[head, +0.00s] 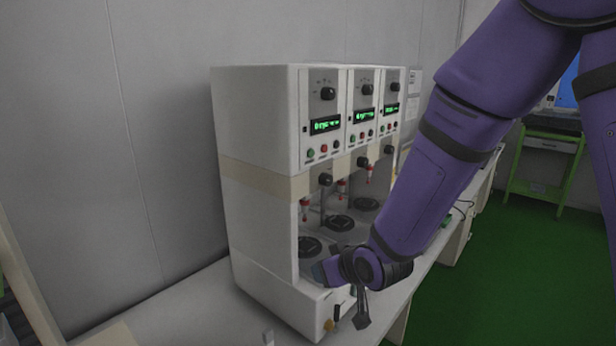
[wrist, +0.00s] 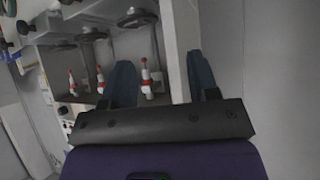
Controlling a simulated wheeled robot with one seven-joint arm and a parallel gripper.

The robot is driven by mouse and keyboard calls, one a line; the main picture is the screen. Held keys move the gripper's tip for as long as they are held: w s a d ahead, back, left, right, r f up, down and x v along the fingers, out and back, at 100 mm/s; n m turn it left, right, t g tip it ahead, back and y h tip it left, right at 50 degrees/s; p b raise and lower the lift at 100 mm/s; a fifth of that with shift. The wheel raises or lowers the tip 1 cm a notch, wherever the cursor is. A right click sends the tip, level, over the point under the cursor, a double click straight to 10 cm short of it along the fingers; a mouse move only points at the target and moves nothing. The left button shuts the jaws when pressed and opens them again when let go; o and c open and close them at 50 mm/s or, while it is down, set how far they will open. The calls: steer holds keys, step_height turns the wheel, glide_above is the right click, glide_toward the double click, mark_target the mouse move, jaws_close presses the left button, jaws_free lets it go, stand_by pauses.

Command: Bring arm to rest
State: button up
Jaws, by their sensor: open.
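My purple arm (head: 430,185) reaches down from the upper right in the head view. My gripper (head: 340,300) is at the front lower corner of a white test machine (head: 262,120). In the wrist view my gripper (wrist: 165,82) has its two blue-grey fingers spread apart with nothing between them. Behind the fingers, the wrist view shows the machine's bays with red-and-white probes (wrist: 147,78). I cannot tell whether the gripper touches the machine. The arm hides part of the machine's right side and the bench behind it.
The machine stands on a white bench (head: 180,310) against a grey wall (head: 150,130). It has green displays (head: 325,125), knobs and round black plates (head: 340,223). A green-framed table (head: 545,160) stands at right over open green floor (head: 480,270).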

steer(key=s+d+r+m+g+h, duration=0.15)
steer(key=s+d+r, duration=0.25)
steer(key=d+r, duration=0.4)
steer(key=s+d+r+m+h, duration=0.2)
steer(key=s+d+r, duration=0.1)
steer(key=d+r, duration=0.5)
steer(key=s+d+r+m+g, duration=0.1)
steer(key=s+d+r, duration=0.2)
steer(key=s, duration=0.5)
steer(key=s+d+r+m+g+h, duration=0.1)
steer(key=s+d+r, duration=0.2)
steer(key=s+d, duration=0.3)
steer(key=s, duration=0.3)
steer(key=shift+s+d, duration=0.25)
steer(key=shift+s, duration=0.05)
steer(key=shift+r+m+h, duration=0.1)
steer(key=shift+m+h, duration=0.15)
